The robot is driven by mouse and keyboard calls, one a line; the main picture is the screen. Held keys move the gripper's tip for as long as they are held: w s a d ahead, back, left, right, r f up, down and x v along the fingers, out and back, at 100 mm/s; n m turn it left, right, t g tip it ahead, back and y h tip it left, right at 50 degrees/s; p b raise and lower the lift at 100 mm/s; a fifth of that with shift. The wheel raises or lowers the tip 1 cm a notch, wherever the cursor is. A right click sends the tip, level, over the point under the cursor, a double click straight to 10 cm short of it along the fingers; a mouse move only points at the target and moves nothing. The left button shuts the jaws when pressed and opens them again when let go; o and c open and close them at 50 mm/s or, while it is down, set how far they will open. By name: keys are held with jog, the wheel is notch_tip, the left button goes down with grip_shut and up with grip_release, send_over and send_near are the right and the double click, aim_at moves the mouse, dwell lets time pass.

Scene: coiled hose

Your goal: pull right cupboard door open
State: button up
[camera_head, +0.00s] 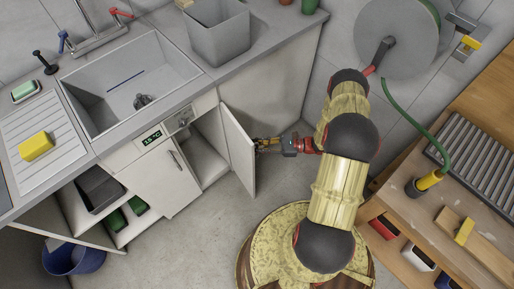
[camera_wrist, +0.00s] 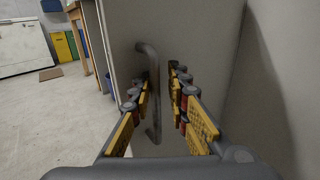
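The right cupboard door (camera_head: 238,150) is a pale panel under the sink counter. It stands swung well out, with the cupboard's inside (camera_head: 207,150) showing to its left. My gripper (camera_head: 262,145) is at the door's outer face, on its right side. In the wrist view, the door's grey bar handle (camera_wrist: 155,75) stands upright between the two fingers of my gripper (camera_wrist: 161,85). The fingers are apart, with a visible gap on the right of the handle; the left finger is close to it. I cannot tell whether it touches.
A left door (camera_head: 165,180) with a handle is closed beside the opening. The sink (camera_head: 135,90) and a grey bin (camera_head: 216,32) are above. A wooden workbench (camera_head: 455,215) stands at the right, below a hose reel (camera_head: 395,38). Floor (camera_head: 190,235) before the cupboards is clear.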

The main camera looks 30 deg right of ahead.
jog(key=shift+o, duration=1)
jog(key=shift+s+a, duration=0.1)
jog(key=shift+s, duration=0.1)
jog(key=v, duration=1.2)
jog(key=shift+f, duration=0.2)
